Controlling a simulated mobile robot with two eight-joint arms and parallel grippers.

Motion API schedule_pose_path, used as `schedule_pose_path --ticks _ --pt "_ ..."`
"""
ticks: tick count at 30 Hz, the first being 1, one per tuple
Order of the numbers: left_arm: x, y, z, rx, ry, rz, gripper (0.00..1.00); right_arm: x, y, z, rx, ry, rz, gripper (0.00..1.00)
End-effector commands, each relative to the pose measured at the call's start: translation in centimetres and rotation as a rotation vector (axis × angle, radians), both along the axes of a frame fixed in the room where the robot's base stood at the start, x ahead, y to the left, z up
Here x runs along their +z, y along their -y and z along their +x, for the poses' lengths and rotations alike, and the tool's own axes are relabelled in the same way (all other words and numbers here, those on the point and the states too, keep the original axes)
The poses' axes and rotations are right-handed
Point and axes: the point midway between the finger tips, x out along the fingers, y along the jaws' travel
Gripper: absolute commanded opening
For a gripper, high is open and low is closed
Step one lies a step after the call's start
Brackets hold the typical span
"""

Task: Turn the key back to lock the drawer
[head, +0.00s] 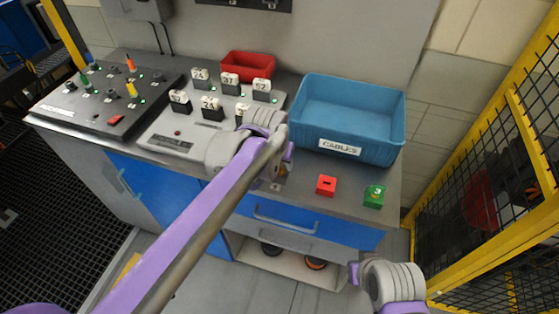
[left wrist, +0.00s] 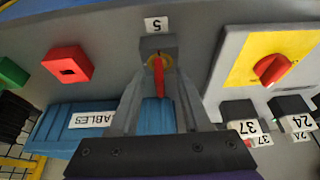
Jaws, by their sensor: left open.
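The red key (left wrist: 159,82) stands in a yellow-ringed lock on a dark grey block (left wrist: 151,44), beside a plate marked 5 (left wrist: 156,24), in the left wrist view. My left gripper (left wrist: 158,74) is open, with one finger on each side of the key. I cannot tell whether either finger touches it. In the head view my left gripper (head: 285,160) is over the counter's front edge and hides the key. The drawer (head: 313,224) has a blue front with a bar handle and looks closed. My right gripper (head: 354,272) is low at the right, its jaws unclear.
A blue CABLES bin (head: 365,152) stands behind a red block (head: 326,185) and a green block (head: 374,196). Numbered tags (head: 230,84), a red bin (head: 248,65) and a control panel (head: 105,98) are to the left. A red rotary switch (left wrist: 272,69) is near my gripper.

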Motion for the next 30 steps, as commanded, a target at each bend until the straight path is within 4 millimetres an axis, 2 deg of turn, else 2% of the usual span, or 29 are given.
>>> schedule_pose_path --ticks 1,6,9,23,30 --pt "0.02 -0.01 0.00 0.000 0.000 0.000 0.44 0.00 0.00 0.00 0.000 0.000 0.000 0.00" --pt "0.03 -0.01 -0.01 0.000 0.000 0.000 0.13 0.00 0.00 0.00 0.000 0.000 0.000 0.00" --pt "0.02 -0.02 -0.02 0.000 0.000 0.000 0.00 0.00 0.00 0.00 0.000 0.000 0.000 0.00" --pt "-0.06 -0.04 -0.14 0.001 -0.004 0.001 0.00 -0.01 0.00 0.00 0.000 0.000 0.000 0.00" --pt "0.00 -0.01 -0.19 0.119 -0.005 0.002 0.00 0.62 0.00 0.11 0.000 0.002 0.000 0.00"
